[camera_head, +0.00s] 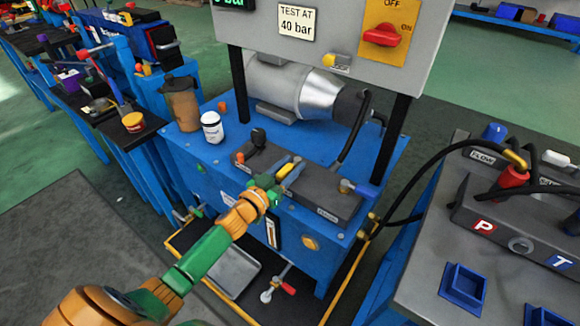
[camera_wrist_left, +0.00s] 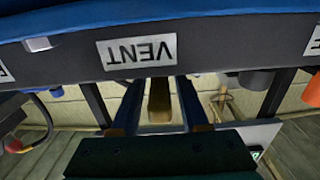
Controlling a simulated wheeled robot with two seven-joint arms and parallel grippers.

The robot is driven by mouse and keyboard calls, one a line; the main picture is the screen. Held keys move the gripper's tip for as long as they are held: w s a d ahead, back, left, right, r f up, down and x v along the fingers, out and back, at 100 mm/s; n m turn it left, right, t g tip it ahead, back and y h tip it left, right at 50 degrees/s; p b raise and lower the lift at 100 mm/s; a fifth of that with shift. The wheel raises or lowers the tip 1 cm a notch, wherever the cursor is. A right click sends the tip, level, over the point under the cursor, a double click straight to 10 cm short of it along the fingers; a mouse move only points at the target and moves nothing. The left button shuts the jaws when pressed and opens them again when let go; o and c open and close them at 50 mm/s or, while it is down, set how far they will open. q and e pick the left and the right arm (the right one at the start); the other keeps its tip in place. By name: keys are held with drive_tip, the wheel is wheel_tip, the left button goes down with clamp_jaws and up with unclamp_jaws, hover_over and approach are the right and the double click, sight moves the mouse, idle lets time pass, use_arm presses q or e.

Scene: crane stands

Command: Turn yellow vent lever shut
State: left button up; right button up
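The yellow vent lever (camera_head: 292,173) is on the dark valve block on top of the blue power unit, in the head view. My left gripper (camera_head: 287,168) reaches it from the front, with its fingers beside the lever. In the left wrist view, the lever (camera_wrist_left: 160,100) looks dull yellow-brown and lies between the two blue fingers (camera_wrist_left: 161,112). Narrow gaps show on both sides, so the gripper looks open around it. The VENT label (camera_wrist_left: 137,51) appears upside down just beyond. The lever's pivot is hidden. My right gripper is not in view.
A grey panel with a red switch (camera_head: 381,36) stands above the unit. A white jar (camera_head: 212,128) and a brown container (camera_head: 182,104) stand at its left. A blue-handled valve (camera_head: 358,188) is right of the lever. Black hoses run to the right bench (camera_head: 420,285).

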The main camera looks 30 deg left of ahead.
use_arm(q)
clamp_jaws()
idle(1.2)
